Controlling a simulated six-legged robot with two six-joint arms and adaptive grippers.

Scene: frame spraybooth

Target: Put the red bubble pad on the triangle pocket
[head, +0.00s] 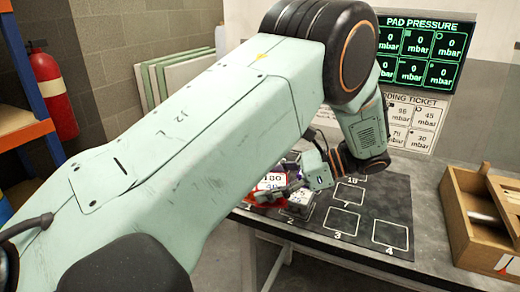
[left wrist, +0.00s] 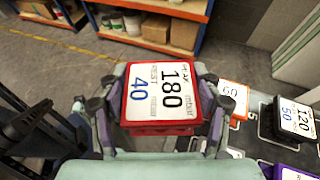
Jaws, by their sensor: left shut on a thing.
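The red pad (left wrist: 162,95) has a white top label with a large 180 and a blue 40. In the left wrist view it sits between the two fingers of my left gripper (left wrist: 160,105), which is shut on it. In the head view the red pad (head: 270,181) shows partly beside my left gripper (head: 285,189), near the left end of the black mat (head: 385,198). The mat has white square outlines, with 3, 4, 7 and 10 legible. I cannot make out a triangle pocket. My right gripper is not in view.
Other labelled pads, one orange-edged (left wrist: 233,98), one black (left wrist: 293,120) and one purple-edged (left wrist: 290,173), lie right of the held pad. A wooden box (head: 460,220) stands at the table's right. A pressure screen (head: 424,52) and a ticket (head: 412,122) are behind. The mat's right side is clear.

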